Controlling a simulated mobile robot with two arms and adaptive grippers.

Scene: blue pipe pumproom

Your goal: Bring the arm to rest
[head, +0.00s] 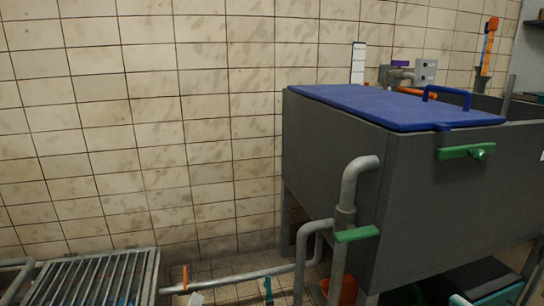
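Neither of my arms and neither of my grippers shows in the head view.
A large grey tank (325,155) with a blue lid (390,105) and green handle (460,152) fills the right. A grey pipe (347,200) with a green lever (357,234) stands before it. A metal grate (90,280) lies lower left. Floor between them carries a low pipe (235,279).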

